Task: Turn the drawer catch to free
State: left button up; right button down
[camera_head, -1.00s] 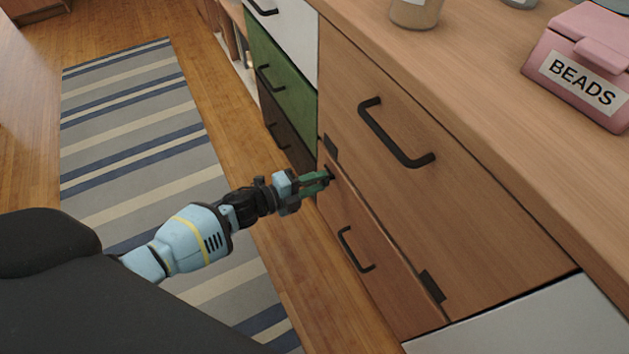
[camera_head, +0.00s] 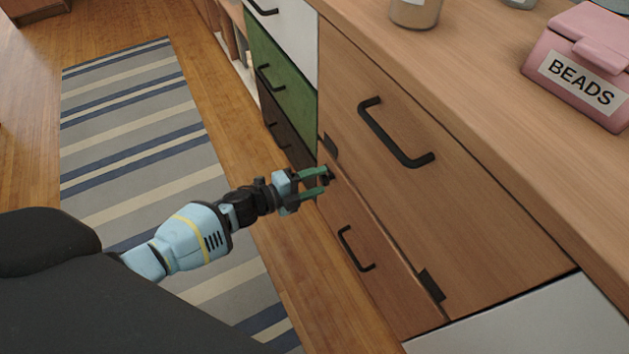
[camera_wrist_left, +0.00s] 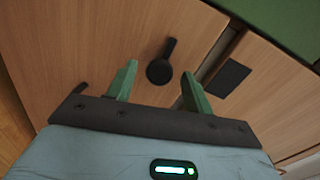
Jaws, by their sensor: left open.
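The drawer catch (camera_wrist_left: 159,71) is a black round knob with a short lever, on the wooden front of the lower drawer (camera_head: 345,210). In the left wrist view its lever points up and slightly right, and the catch appears between my green fingertips. In the head view the catch (camera_head: 326,175) is small and partly hidden by my left gripper (camera_head: 321,182). My left gripper (camera_wrist_left: 157,82) is open, with its fingers on either side of the catch and no visible grip on it. My right gripper is not in view.
A dark plate (camera_wrist_left: 228,79) sits beside the catch; another (camera_head: 431,285) is at the seam's near end. Black handles are on the lower drawer (camera_head: 352,250) and upper front (camera_head: 390,140). A pink BEADS box (camera_head: 575,75) and a jar (camera_head: 415,12) stand on the counter.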

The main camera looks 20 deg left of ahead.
pick_arm(q)
jog(key=p+v, duration=0.2)
jog(key=v, duration=0.6)
jog(key=shift+d, duration=0.1)
dwell(0.4)
